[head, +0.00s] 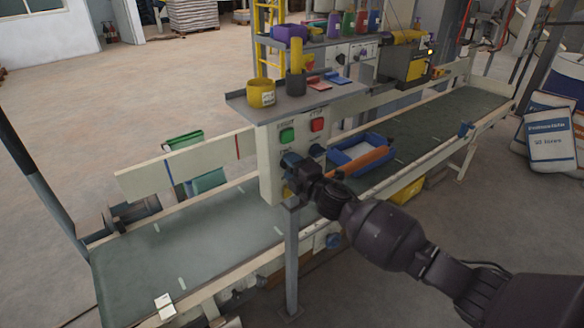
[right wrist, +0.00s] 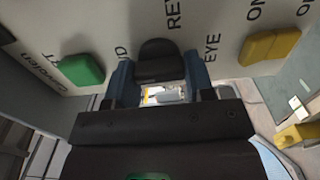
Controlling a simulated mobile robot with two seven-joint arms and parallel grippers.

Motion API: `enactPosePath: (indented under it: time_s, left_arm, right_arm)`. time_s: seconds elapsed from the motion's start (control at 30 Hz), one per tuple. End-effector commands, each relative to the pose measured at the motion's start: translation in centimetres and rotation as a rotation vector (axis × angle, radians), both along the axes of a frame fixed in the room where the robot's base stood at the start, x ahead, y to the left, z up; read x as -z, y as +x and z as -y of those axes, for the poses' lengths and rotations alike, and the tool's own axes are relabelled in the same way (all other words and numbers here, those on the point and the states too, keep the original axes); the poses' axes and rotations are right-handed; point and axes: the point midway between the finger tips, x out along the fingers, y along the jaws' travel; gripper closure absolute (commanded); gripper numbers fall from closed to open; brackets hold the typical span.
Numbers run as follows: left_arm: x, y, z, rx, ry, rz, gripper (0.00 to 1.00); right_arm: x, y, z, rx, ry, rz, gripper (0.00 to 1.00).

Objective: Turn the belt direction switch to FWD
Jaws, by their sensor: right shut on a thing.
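The pale control panel (head: 268,160) stands beside the belt in the head view. My right gripper (head: 292,166) is at its lower part and covers the switch there. In the right wrist view, a dark knob (right wrist: 158,58) on the panel sits between the two blue fingers of my right gripper (right wrist: 160,78), which is shut on it. Partly hidden lettering shows around it: a "D" at left, "REV" above, "EYE" and "ON" to the right. Which way the knob points I cannot tell. My left gripper is not in view.
A green button (head: 287,136) and a red button (head: 317,125) sit above my gripper on the panel. A shelf (head: 285,107) with a yellow cup (head: 261,94) overhangs it. The green belt (head: 190,244) runs past, with a blue tray (head: 343,157) close on the right.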

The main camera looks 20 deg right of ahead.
Motion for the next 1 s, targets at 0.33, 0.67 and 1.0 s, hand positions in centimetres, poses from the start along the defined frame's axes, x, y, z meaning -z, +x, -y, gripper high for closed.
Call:
enactPosePath:
  time_s: [0.33,0.67,1.0]
  left_arm:
    - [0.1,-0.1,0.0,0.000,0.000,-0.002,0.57]
    - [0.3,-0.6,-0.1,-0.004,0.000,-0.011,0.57]
    - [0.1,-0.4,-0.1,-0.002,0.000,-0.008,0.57]
  right_arm:
    - [0.1,-0.1,-0.1,-0.002,-0.002,0.000,0.31]
    - [0.1,-0.1,0.0,0.000,-0.001,-0.001,0.26]
    - [0.1,-4.0,1.5,-0.001,-0.002,-0.002,0.26]
